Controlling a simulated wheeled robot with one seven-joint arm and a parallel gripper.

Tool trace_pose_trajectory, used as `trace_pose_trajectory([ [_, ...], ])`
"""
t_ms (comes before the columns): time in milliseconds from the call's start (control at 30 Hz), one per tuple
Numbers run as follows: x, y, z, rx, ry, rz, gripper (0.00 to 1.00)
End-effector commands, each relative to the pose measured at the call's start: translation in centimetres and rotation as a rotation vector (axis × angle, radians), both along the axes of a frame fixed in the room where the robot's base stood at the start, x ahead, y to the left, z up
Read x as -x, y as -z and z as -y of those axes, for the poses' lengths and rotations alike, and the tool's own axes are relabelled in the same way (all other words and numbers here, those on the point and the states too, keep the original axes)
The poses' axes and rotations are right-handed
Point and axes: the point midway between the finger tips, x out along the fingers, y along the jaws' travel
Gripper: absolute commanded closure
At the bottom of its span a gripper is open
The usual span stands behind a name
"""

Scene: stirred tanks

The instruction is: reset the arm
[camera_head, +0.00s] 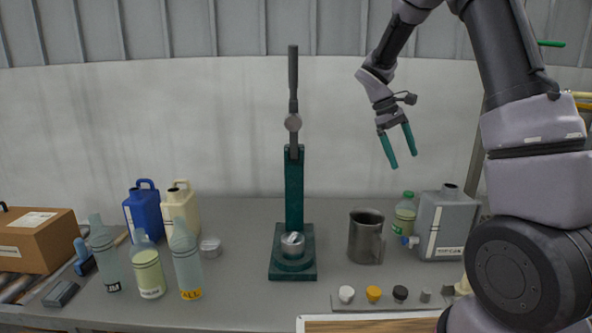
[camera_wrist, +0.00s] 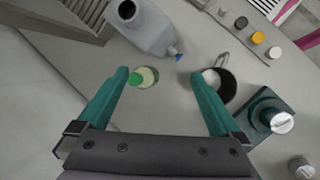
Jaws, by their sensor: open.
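My gripper (camera_head: 402,148) is raised above the bench, in front of the pale wall, right of the green press (camera_head: 294,190). Its two teal fingers are apart with nothing between them. In the wrist view my gripper (camera_wrist: 165,95) points down at the bench, open and empty. Below it show a green-capped bottle (camera_wrist: 143,78) near the left finger and a metal mug (camera_wrist: 222,85) near the right finger, both apart from the fingers as far as I can tell.
A grey jerrycan (camera_head: 446,225), the green-capped bottle (camera_head: 404,215) and the metal mug (camera_head: 366,237) stand below my gripper. Several small caps (camera_head: 373,294) line the front. Squeeze bottles (camera_head: 186,262), a blue can (camera_head: 143,209) and a cardboard box (camera_head: 36,240) stand left.

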Motion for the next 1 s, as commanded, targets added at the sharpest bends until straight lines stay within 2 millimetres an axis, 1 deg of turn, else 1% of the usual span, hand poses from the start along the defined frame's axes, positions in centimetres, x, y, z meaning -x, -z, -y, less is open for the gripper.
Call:
trace_pose_trajectory([
  [33, 1.4, -1.9, 0.0, -0.042, 0.045, 0.056, 0.00],
  [200, 5.7, -6.5, -0.8, -0.177, 0.199, 0.228, 0.00],
  [300, 8.4, -8.9, -1.3, -0.256, 0.288, 0.325, 0.00],
  [467, 12.9, -11.9, -2.2, -0.382, 0.436, 0.477, 0.00],
  [500, 14.0, -12.5, -2.5, -0.413, 0.473, 0.513, 0.00],
  [633, 17.6, -14.1, -3.3, -0.517, 0.591, 0.631, 0.00],
  [700, 19.4, -14.7, -3.7, -0.569, 0.653, 0.690, 0.00],
  [800, 21.5, -15.2, -4.3, -0.636, 0.728, 0.759, 0.00],
  [900, 22.9, -15.4, -4.7, -0.685, 0.782, 0.809, 0.00],
  [1000, 23.7, -15.4, -4.9, -0.714, 0.815, 0.837, 0.00],
])
